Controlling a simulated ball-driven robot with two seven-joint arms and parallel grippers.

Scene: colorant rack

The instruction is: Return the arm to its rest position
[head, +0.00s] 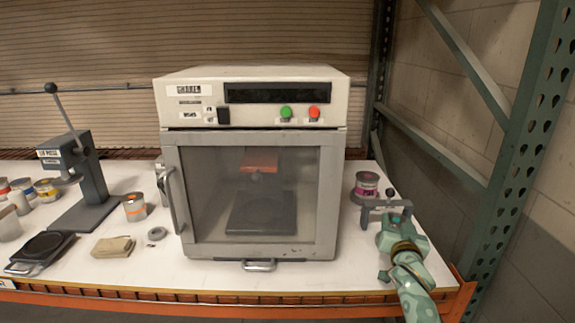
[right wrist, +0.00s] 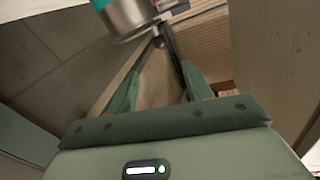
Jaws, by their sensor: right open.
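My right gripper (head: 387,212) is at the right end of the white worktop, to the right of the grey oven-like cabinet. My pale green arm reaches up to it from the lower right. In the right wrist view, the two green fingers of the right gripper (right wrist: 163,42) stand apart, with nothing seen between them. A metal can with a teal band (right wrist: 125,17) shows beyond the fingertips; I cannot tell if it touches them. My left gripper and left arm are not in view.
A can with a purple label (head: 366,184) stands behind my right gripper. The cabinet (head: 328,190) has its door shut. A green rack post (head: 515,150) rises close to the right. A lever press (head: 88,180), several cans and a folded cloth (head: 113,247) are on the left.

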